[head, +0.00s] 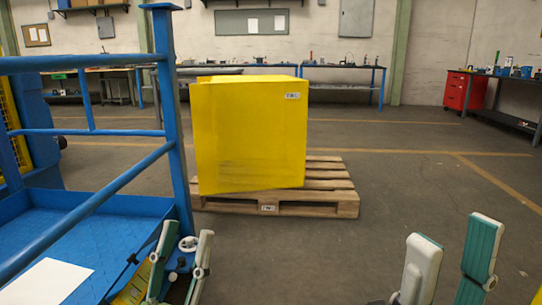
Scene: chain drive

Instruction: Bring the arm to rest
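My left gripper (187,237) is at the bottom left, beside the blue railing post. Its two fingers point up and stand apart. A small white ring-shaped part (188,243) shows between the fingertips; I cannot tell whether it is between them or behind them. My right gripper (452,230) is at the bottom right, above the open floor. Its two green and pale grey fingers stand apart with nothing between them. The lower parts of both grippers are cut off by the frame edge.
A blue railing (172,120) and blue tray-like surface (110,235) with a white sheet (48,283) fill the left. Ahead, a yellow box (250,135) stands on a wooden pallet (330,195). A red cabinet (465,91) and workbenches line the back. Floor on the right is clear.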

